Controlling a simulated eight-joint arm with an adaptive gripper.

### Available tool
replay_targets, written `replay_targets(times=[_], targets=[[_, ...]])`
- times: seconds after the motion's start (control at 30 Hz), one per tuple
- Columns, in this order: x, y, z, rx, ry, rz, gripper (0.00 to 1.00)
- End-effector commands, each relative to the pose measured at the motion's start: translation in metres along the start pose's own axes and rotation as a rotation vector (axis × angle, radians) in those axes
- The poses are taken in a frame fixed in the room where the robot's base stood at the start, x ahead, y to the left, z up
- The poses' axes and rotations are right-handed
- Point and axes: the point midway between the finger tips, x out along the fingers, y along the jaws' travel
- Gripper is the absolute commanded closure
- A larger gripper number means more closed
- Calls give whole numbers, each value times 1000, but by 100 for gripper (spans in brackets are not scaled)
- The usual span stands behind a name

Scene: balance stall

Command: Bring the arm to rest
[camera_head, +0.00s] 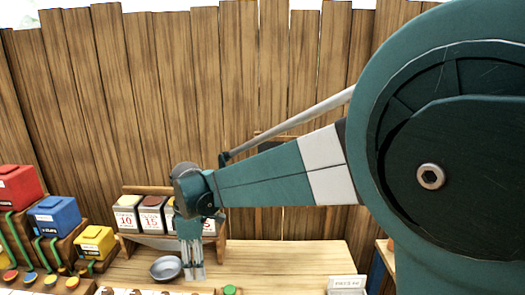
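My arm reaches in from the right across the view, and its teal and white link runs left to the wrist. My gripper (194,273) hangs straight down over the wooden counter (280,262). Its fingers look close together, but they are too small to show whether they are open or shut. I see no object between them. The gripper is just right of a grey metal bowl (165,268) and in front of the labelled bins. I cannot tell whether it touches anything.
A rack holds bins marked 10 (126,219) and 15 (151,221), with another partly hidden. Red (18,188), blue (54,216) and yellow (94,242) boxes stand at left. A white labelled block (346,284) is at front right. A plank fence (160,100) closes the back.

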Motion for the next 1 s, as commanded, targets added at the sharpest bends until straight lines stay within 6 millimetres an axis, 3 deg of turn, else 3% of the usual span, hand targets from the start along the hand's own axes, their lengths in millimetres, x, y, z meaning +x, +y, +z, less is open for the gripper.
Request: replay_targets(times=[0.5,1.0], targets=[[-48,-22,105,317,67,110,61],[-78,-62,200,634,145,218,61]])
